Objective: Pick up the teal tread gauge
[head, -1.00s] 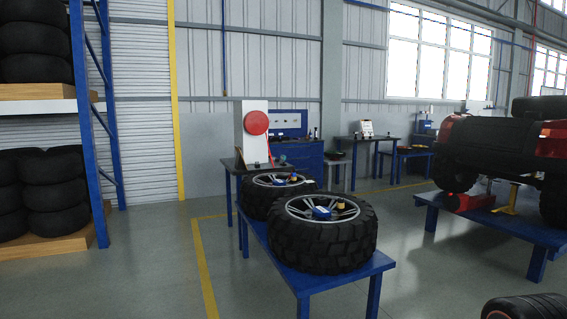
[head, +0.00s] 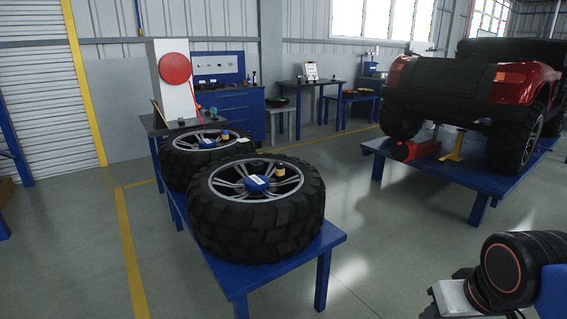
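A small greenish-teal item (head: 213,113) shows at the right end of the dark bench beside the white machine; it is too small for me to tell whether it is the tread gauge. No other thing in view is clearly teal. The near tyre (head: 256,238) lies flat on a blue table, with a blue item (head: 257,183) and a yellowish item (head: 280,170) on its wheel. Part of my arm shows at the lower right, well apart from the tables. My gripper's fingers are not in view.
A second tyre (head: 176,170) lies behind the near one on the blue table (head: 240,283). A white machine with a red disc (head: 175,68) stands behind. A red vehicle (head: 521,77) is on a blue platform at the right. The floor between is clear.

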